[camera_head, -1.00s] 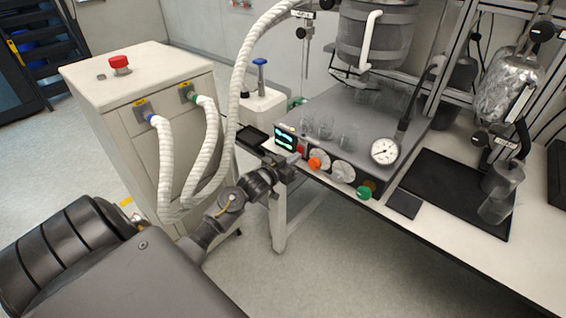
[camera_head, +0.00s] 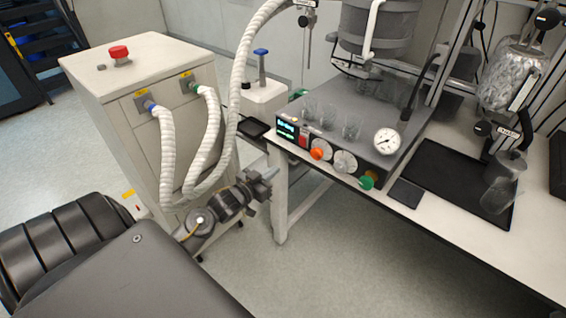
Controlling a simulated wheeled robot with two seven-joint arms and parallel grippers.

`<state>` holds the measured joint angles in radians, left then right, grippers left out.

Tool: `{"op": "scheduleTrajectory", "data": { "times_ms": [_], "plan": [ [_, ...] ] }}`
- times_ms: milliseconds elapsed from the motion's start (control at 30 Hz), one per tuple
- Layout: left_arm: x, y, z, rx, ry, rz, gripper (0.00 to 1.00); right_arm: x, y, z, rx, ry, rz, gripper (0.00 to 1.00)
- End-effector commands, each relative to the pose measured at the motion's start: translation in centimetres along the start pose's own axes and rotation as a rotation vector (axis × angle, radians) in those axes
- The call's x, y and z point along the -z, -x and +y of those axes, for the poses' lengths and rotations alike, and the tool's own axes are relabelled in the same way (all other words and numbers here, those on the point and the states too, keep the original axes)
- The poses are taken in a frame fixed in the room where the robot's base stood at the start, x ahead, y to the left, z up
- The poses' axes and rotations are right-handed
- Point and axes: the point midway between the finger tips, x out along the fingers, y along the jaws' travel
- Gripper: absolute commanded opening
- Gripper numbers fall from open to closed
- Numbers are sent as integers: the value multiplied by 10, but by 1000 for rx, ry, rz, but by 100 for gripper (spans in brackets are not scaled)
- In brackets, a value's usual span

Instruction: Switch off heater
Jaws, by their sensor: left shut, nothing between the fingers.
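Whether the red switch is on or off is too small to tell. My right gripper is not in view.
A white cabinet (camera_head: 110,75) with a red button (camera_head: 119,54) and two white hoses (camera_head: 166,165) stands left of the bench. Glass beakers (camera_head: 351,127) stand on the unit. A black mat (camera_head: 440,180) lies to its right. The floor in front is clear.

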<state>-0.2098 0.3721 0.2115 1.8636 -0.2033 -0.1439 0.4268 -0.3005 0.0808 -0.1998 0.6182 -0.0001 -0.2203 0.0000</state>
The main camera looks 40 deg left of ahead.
Motion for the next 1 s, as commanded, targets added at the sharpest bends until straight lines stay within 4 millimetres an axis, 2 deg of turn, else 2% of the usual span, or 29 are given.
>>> {"op": "scheduleTrajectory", "data": {
  "times_ms": [100,233,900,933,1000],
  "plan": [
    [-4,12,0,0,-1,-1,0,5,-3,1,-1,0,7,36],
    [-4,17,1,-2,0,-1,0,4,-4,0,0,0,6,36],
    [-4,16,2,-3,-26,-2,0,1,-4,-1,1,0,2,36],
    [-6,16,0,4,-49,-7,0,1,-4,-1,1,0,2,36],
    [-31,16,-12,31,-78,-59,0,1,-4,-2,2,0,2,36]
  ]
}}
